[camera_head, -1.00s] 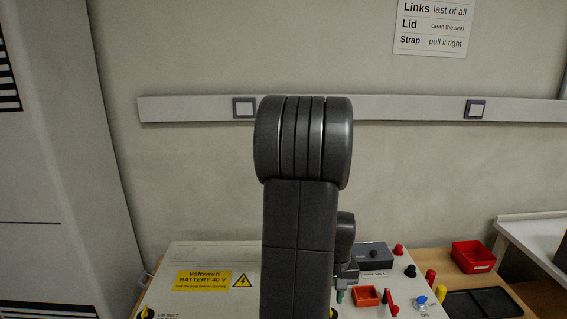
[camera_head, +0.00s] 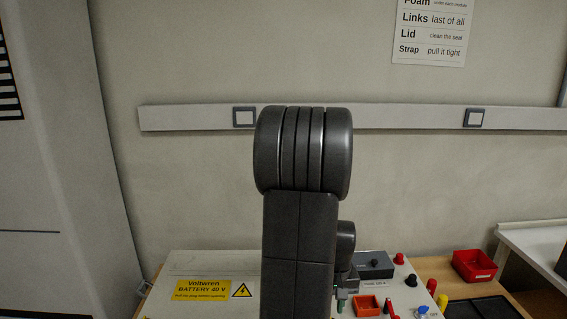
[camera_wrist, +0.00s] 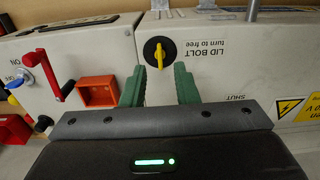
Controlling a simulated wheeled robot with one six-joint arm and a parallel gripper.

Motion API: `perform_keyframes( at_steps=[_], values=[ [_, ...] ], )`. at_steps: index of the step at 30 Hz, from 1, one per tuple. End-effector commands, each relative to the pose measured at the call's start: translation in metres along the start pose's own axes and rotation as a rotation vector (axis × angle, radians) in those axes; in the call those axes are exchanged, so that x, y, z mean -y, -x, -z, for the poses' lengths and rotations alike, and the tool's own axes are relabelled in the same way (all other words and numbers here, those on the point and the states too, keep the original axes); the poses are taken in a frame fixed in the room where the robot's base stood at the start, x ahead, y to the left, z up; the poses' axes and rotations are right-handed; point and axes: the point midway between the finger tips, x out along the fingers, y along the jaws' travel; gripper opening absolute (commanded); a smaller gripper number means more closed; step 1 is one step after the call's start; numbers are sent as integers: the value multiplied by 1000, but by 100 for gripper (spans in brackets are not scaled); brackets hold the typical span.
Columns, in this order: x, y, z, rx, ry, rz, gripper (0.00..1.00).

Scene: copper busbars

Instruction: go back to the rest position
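My gripper (camera_wrist: 160,88) shows its two green fingers in the wrist view, spread apart with nothing between them. Beyond the gap is the yellow lid bolt knob (camera_wrist: 159,54) on the white battery box (camera_wrist: 225,70). I cannot tell how far the fingertips are from the box. In the head view my dark arm stands upright in the middle and hides part of the battery box (camera_head: 215,262). Only a small green bit of my gripper (camera_head: 341,305) shows beside the arm, low down.
An orange-red holder (camera_head: 367,306), a grey fuse block (camera_head: 374,265) and red and black knobs are on the box. A red bin (camera_head: 474,265) and a black tray (camera_head: 482,308) lie to the right. A wall rail (camera_head: 400,117) runs behind.

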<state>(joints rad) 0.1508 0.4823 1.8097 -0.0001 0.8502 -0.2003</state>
Motion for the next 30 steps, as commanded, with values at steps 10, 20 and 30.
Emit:
perform_keyframes(
  at_steps=[10,20,30],
  values=[
    [0,-38,0,0,-108,0,27],
    [0,-38,0,-1,-380,0,27],
    [0,-9,1,-6,-532,1,27]
  ],
)
